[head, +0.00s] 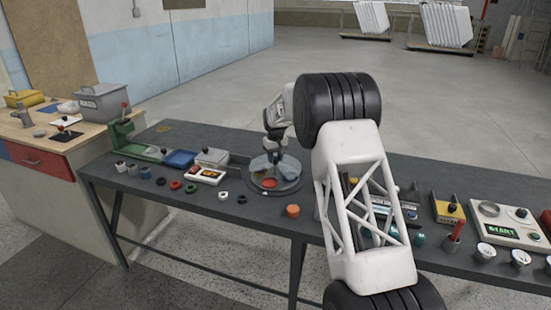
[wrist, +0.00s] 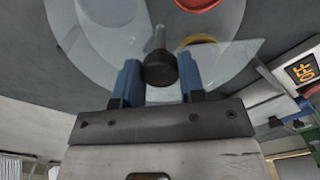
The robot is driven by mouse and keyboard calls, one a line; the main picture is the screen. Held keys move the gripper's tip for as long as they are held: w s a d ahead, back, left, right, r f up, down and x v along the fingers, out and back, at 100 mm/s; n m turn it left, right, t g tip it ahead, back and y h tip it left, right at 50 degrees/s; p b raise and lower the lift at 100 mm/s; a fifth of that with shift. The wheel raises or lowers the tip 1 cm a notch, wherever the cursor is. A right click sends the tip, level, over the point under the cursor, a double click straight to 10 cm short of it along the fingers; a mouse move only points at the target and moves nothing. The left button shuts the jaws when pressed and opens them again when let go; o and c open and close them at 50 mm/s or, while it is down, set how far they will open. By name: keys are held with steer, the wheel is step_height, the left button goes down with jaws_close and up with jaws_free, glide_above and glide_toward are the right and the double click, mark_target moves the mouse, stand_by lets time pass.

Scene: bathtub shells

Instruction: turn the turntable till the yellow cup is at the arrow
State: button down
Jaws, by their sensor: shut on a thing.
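The turntable (head: 289,171) is a pale glassy disc on a dark round base on the grey bench; it also fills the upper wrist view (wrist: 100,50). A black knob (wrist: 159,70) on a post stands on it. My gripper (wrist: 160,78) has its blue fingers on both sides of the knob, shut on it; in the head view my gripper (head: 274,148) is above the disc. A yellow round rim, the yellow cup (wrist: 198,40), shows right of the post, partly covered by a clear panel. A red cup (wrist: 197,3) is at the top edge. I cannot make out the arrow.
A white tray (head: 205,174), a blue bin (head: 180,158) and small coloured rings lie left of the turntable. An orange cylinder (head: 292,211) stands in front on the right. My arm hides part of the bench to the right.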

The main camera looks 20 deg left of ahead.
steer(key=shift+n, duration=2)
steer(key=shift+w+n, duration=0.1)
steer(key=shift+n, duration=6.9)
steer(key=c, duration=0.7)
jaws_free()
steer(key=shift+w, duration=0.1)
steer(key=shift+r, duration=0.1)
steer(key=shift+r, duration=3.85)
